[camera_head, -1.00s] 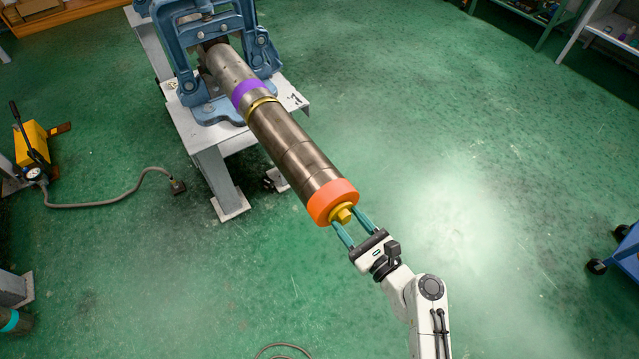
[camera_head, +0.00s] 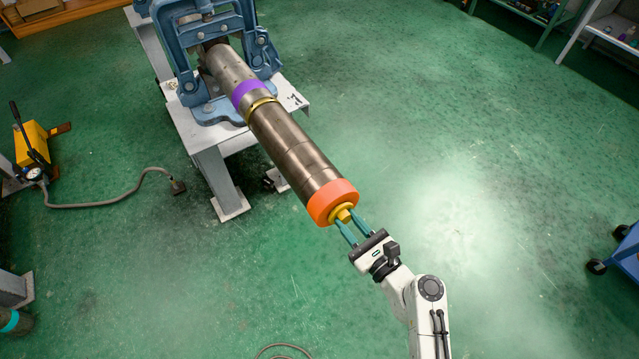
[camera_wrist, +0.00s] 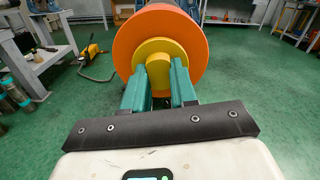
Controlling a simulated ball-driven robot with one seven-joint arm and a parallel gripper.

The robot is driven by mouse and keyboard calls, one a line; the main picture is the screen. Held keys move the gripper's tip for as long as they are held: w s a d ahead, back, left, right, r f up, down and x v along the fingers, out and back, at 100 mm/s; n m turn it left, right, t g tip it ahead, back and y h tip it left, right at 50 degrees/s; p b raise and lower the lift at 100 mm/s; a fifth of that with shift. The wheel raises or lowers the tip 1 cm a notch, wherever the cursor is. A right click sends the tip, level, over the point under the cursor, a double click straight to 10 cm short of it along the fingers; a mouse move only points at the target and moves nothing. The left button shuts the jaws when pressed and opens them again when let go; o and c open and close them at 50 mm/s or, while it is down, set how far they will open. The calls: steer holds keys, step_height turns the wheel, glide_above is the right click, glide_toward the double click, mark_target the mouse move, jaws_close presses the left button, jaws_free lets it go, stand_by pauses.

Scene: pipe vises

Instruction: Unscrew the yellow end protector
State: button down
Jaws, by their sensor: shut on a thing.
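The yellow end protector (camera_head: 342,214) sits in the orange ring (camera_head: 333,200) at the near end of a long metal pipe (camera_head: 291,150). In the wrist view the yellow end protector (camera_wrist: 160,52) shows a round disc with a smaller knob (camera_wrist: 158,72) in front. My gripper (camera_head: 352,226) has two green fingers at the end of the pipe. In the wrist view my gripper (camera_wrist: 160,82) has its fingers on either side of the knob, shut on it. The fingers hide the knob's sides.
A blue vise (camera_head: 207,60) on a grey stand (camera_head: 225,140) holds the pipe. A yellow hand pump (camera_head: 32,142) with a hose (camera_head: 110,203) lies at the left. A blue cart (camera_head: 628,248) stands at the right. The green floor on the right is open.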

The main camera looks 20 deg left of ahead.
steer(key=shift+f+n+b, duration=0.15)
steer(key=shift+n+b, duration=2.15)
steer(key=shift+n, duration=1.2)
steer(key=shift+n+b, duration=2.45)
steer(key=shift+n, duration=0.65)
steer(key=c, duration=1.5)
jaws_free()
jaws_close()
steer(key=shift+s+d, duration=0.45)
steer(key=shift+d, duration=0.05)
